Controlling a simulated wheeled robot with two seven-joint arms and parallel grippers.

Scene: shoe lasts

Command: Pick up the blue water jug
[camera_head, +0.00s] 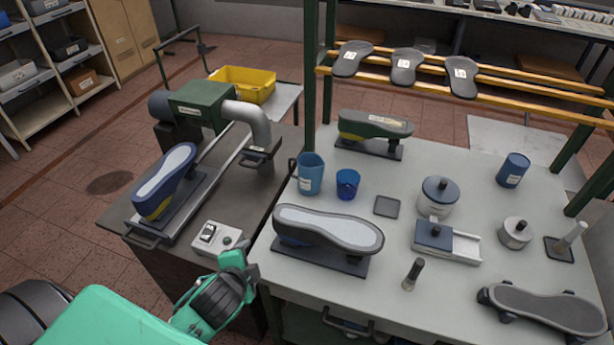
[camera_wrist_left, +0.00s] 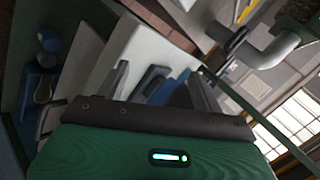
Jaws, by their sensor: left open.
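The blue water jug (camera_head: 311,174) stands upright on the grey table near its left edge, with its handle on the left side and a pale label on the front. My left gripper (camera_head: 247,267) is open and empty in the head view, in front of the table's left side, below and left of the jug and apart from it. In the left wrist view, blue shapes show beyond my gripper, but I cannot tell whether one is the jug. My right gripper is not in view.
A small dark blue cup (camera_head: 347,184) stands right of the jug. A shoe last on a plate (camera_head: 328,232) lies in front of it, and a green one (camera_head: 375,128) behind. A control box (camera_head: 217,237) and a machine (camera_head: 205,115) are left. A green post rises behind the jug.

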